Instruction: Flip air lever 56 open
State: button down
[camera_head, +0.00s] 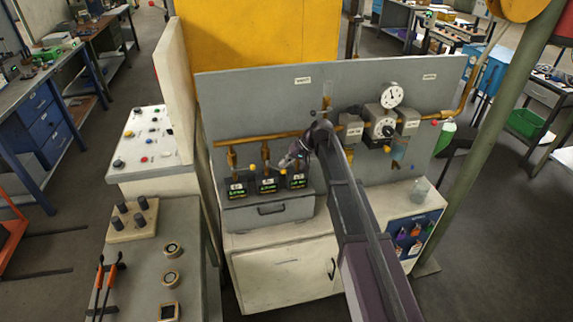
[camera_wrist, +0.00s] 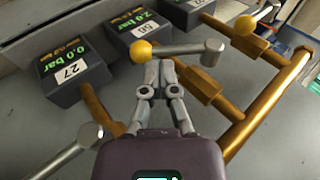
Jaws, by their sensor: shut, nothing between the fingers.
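Several air levers with yellow knobs sit on brass pipework in front of black pressure displays. In the wrist view, the nearest display (camera_wrist: 73,65) reads 0.0 bar and carries label 27. The middle display (camera_wrist: 143,25) reads about 2.0 bar; its label is hard to read, and I cannot make out a 56. The middle lever (camera_wrist: 185,49) lies crosswise, its yellow knob (camera_wrist: 140,50) at the left. My gripper (camera_wrist: 159,66) is shut and empty, its tips just below this knob and lever; contact is unclear. In the head view my gripper (camera_head: 289,161) is over the displays, partly hidden.
A second lever knob (camera_wrist: 245,25) is at upper right, and a grey lever (camera_wrist: 72,151) at lower left. A brass pipe (camera_wrist: 262,108) runs along the right. A grey panel (camera_head: 260,100) with a gauge (camera_head: 391,95) stands behind; a button console (camera_head: 148,142) is at left.

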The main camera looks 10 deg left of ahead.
aim_at(280, 170)
jog(key=shift+s+d+b+x, duration=0.1)
jog(key=shift+s+b+x, duration=0.05)
jog(key=shift+b+x, duration=0.65)
jog(key=shift+s+d+b+x, duration=0.15)
jog(key=shift+b+x, duration=0.4)
jog(key=shift+x, duration=0.35)
jog(key=shift+f, duration=0.1)
jog(key=shift+w, duration=0.1)
jog(key=shift+r+p, duration=0.8)
jog(key=shift+p, duration=0.1)
jog(key=s+d+f+m+h, duration=0.2)
jog(key=s+d+h, duration=0.2)
jog(key=s+d, duration=0.8)
jog(key=s+d+f+m+h, duration=0.1)
jog(key=s+d+h, duration=0.3)
jog(key=s+d, duration=0.8)
jog(key=d+f, duration=0.1)
jog(key=d, duration=0.8)
jog(key=shift+s+f+m+t, duration=0.2)
jog(key=shift+s+m+t, duration=0.1)
jog(key=shift+m, duration=0.1)
